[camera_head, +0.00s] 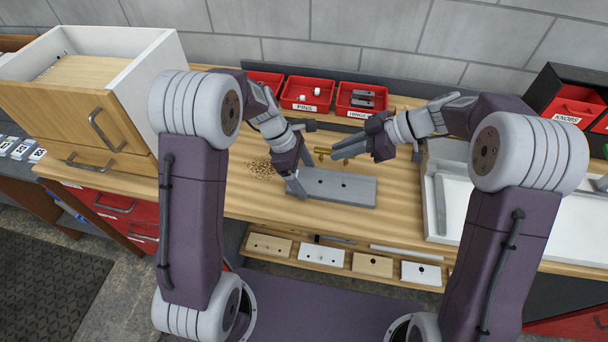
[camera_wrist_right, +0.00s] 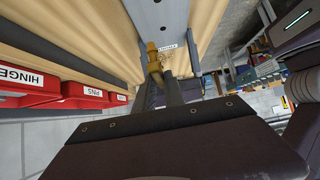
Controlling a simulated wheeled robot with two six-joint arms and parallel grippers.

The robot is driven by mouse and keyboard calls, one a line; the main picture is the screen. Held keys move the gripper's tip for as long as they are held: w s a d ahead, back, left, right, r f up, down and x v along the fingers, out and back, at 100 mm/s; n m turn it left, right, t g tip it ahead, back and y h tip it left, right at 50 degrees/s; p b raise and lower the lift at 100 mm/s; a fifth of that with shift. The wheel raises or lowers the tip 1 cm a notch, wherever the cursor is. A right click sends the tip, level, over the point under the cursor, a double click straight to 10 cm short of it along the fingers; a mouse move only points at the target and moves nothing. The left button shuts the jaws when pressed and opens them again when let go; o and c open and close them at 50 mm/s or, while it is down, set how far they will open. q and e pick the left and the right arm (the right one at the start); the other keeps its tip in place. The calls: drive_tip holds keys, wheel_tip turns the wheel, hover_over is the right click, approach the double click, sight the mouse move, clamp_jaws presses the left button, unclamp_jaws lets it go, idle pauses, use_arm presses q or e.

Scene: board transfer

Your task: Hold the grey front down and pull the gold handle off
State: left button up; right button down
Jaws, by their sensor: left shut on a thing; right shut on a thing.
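The grey front (camera_head: 345,191) lies flat on the wooden bench, with dark holes in its face. My left gripper (camera_head: 297,184) is shut on its left end. The gold handle (camera_head: 322,151) shows near the back edge of the front in the head view. My right gripper (camera_head: 334,152) comes from the right and is shut on the handle. In the right wrist view the gold handle (camera_wrist_right: 153,60) is at the fingertips, close to the grey front (camera_wrist_right: 160,16). A gap between handle and front cannot be judged clearly.
Red bins (camera_head: 308,92) line the back of the bench. A wooden-fronted drawer box (camera_head: 75,115) stands at the left and a white tray (camera_head: 455,205) at the right. Wood shavings (camera_head: 261,169) lie left of the front. Several small boards sit on a lower shelf (camera_head: 355,273).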

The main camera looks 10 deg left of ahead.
drive_tip(key=w+a, duration=0.2)
drive_tip(key=w, duration=0.8)
drive_tip(key=shift+a, duration=0.25)
drive_tip(key=shift+f, duration=3.95)
drive_tip(key=c, duration=1.3)
unclamp_jaws()
drive_tip(key=shift+c, duration=0.2)
drive_tip(key=v, duration=1.2)
